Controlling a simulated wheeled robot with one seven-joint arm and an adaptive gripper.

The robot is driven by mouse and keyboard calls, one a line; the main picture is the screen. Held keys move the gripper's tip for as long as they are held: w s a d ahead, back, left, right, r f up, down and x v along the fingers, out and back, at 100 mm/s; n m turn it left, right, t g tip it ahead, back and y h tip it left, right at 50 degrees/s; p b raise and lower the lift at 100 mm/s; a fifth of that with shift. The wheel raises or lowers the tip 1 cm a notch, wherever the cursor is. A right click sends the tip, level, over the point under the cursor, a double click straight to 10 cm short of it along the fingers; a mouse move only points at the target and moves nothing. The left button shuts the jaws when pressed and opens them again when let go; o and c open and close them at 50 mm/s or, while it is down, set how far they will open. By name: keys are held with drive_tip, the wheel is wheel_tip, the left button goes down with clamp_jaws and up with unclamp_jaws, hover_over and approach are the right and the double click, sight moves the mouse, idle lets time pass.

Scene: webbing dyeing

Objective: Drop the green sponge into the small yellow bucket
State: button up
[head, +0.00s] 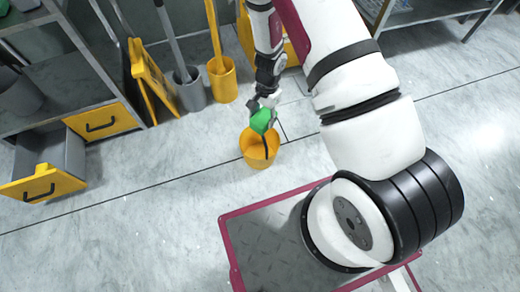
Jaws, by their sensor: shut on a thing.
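The green sponge (262,121) is held in my gripper (263,106), which is shut on it and points down. The small yellow bucket (259,160) stands upright on the floor, and its open mouth faces up. In the picture the sponge overlaps the bucket's far rim and appears above it; the exact height between them cannot be told. A dark strip, probably the handle or a shadow, shows inside the bucket. Part of the fingers is hidden by the gripper body and the sponge.
Grey (189,90) and yellow (223,80) holders with long handles stand behind. A yellow folded sign (151,80) leans near the shelf at left. An open drawer (45,185) juts out at lower left. Floor around the bucket is clear.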

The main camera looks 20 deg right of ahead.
drive_tip(key=shift+f, duration=0.35)
drive_tip(key=o, duration=1.1)
drive_tip(key=r, duration=0.4)
drive_tip(key=d+r, duration=0.1)
drive_tip(key=r, duration=0.7)
drive_tip(key=shift+w+d, duration=0.15)
drive_tip(key=shift+w, duration=0.2)
